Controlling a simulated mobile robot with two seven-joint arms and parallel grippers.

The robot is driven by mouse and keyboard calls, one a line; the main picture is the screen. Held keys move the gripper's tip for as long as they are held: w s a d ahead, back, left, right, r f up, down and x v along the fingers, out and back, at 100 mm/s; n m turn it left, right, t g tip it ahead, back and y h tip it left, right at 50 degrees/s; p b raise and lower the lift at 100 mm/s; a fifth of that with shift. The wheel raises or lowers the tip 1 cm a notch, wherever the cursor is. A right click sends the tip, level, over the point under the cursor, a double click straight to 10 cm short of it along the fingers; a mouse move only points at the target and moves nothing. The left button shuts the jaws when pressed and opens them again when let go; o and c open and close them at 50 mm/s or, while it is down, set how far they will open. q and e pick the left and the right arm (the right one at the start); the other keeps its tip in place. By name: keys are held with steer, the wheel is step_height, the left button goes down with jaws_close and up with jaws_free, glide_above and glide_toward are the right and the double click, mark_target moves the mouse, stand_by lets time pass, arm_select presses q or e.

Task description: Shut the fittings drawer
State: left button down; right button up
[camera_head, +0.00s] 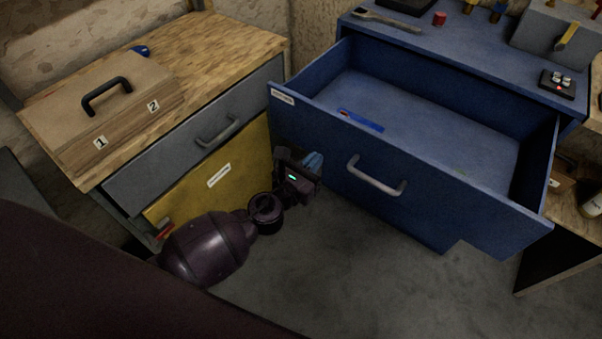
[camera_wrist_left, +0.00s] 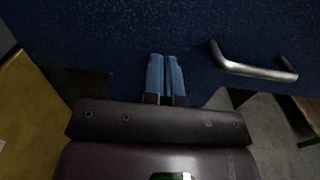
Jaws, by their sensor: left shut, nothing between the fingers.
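The blue fittings drawer (camera_head: 420,198) is pulled far out of the blue cabinet (camera_head: 455,42). A small blue item (camera_head: 360,120) lies on its floor. Its metal handle (camera_head: 376,179) is on the front face; it also shows at the right in the left wrist view (camera_wrist_left: 252,68). My left gripper (camera_head: 314,162) is in front of the drawer's left part, left of the handle. In the left wrist view its blue fingers (camera_wrist_left: 166,75) are together and empty, pointing at the blue front. I cannot tell whether they touch it. My right gripper is not in view.
A wooden-topped cabinet with a grey drawer (camera_head: 185,145) and a yellow panel (camera_head: 220,172) stands at the left, close to my left arm. A wooden box (camera_head: 120,115) with a black handle sits on it. Grey floor (camera_head: 400,290) is clear before the blue drawer.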

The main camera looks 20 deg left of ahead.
mark_target(332, 143)
arm_select(q)
steer(key=x, duration=0.3)
steer(key=shift+w+d, duration=0.1)
steer(key=shift+w, duration=0.3)
steer(key=shift+w+d, duration=0.1)
steer(key=shift+w, duration=0.55)
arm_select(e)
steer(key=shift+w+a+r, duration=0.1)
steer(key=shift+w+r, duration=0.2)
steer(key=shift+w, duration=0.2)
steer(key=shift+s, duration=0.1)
